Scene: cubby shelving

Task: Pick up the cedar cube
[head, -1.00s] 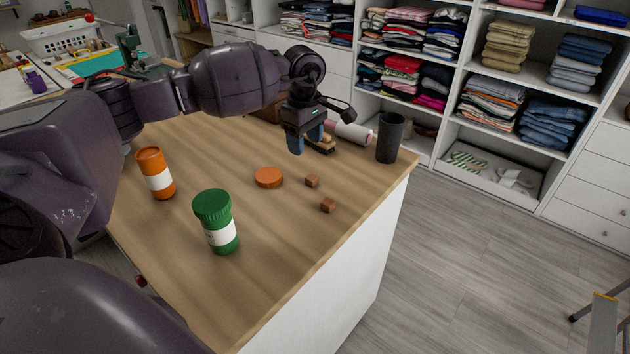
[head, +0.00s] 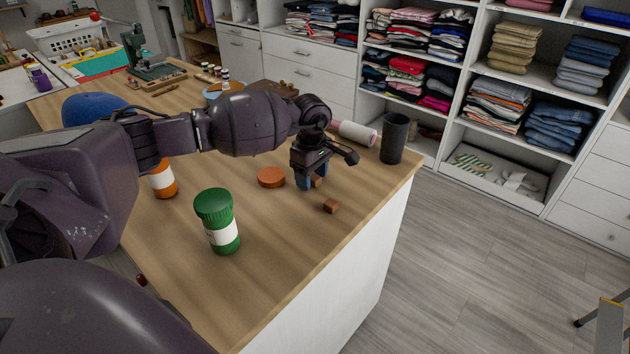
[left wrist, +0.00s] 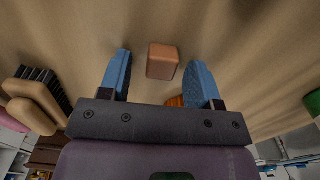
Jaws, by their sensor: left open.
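The other cube (head: 330,206) lies nearer the table's right edge, in the open. In the left wrist view, a reddish-brown cube (left wrist: 162,61) shows between and slightly beyond the blue fingertips of the left gripper (left wrist: 160,70). The left gripper is open, pointing down, and holds nothing. Gaps show on both sides of the cube. My right gripper is not in view.
An orange lid (head: 271,177) lies just left of the gripper. A green-capped jar (head: 217,222) and an orange bottle (head: 163,180) stand further left. A dark cup (head: 394,138) and a pale roll (head: 354,133) are behind. The table's right edge is close to the cubes.

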